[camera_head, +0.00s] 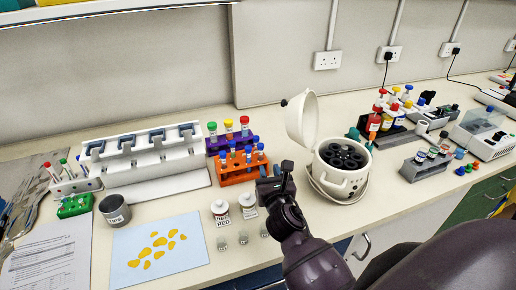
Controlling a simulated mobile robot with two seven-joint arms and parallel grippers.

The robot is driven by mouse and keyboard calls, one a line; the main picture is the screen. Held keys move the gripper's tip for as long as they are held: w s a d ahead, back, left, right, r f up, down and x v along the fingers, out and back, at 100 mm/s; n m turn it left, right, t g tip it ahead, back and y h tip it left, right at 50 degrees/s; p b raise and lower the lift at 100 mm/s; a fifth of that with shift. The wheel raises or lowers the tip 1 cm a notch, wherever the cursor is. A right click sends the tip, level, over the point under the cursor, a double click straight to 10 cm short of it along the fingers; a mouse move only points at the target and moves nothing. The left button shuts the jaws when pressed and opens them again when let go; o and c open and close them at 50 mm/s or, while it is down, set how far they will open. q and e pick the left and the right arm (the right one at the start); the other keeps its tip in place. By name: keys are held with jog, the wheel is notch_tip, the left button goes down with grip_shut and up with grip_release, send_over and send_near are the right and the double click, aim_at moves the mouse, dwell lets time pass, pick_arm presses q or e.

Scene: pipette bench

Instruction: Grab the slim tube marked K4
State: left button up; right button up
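No label reading K4 is legible at this size, so I cannot tell which tube it is. Slim tubes with blue caps stand upright in an orange rack (232,178). More slim tubes with red, green and blue caps stand in a white rack (82,186) at the left. My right gripper (276,171) is just right of the orange rack, with its dark fingers apart and nothing visible between them. My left gripper is out of view.
A white centrifuge (355,186) with its lid up stands right of my gripper. Two white labelled bottles (221,214) (247,205) stand in front of the orange rack. A pipette stand (140,150), a grey cup (115,211) and a blue sheet (195,226) are at left.

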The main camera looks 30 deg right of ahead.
aim_at(261, 148)
jog(key=x, duration=0.6)
jog(key=shift+r, duration=0.15)
jog(key=shift+p+x, duration=0.3)
jog(key=shift+x, duration=2)
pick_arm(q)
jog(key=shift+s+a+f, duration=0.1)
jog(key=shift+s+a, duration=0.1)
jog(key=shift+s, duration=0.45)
pick_arm(e)
jog(key=shift+a, duration=0.15)
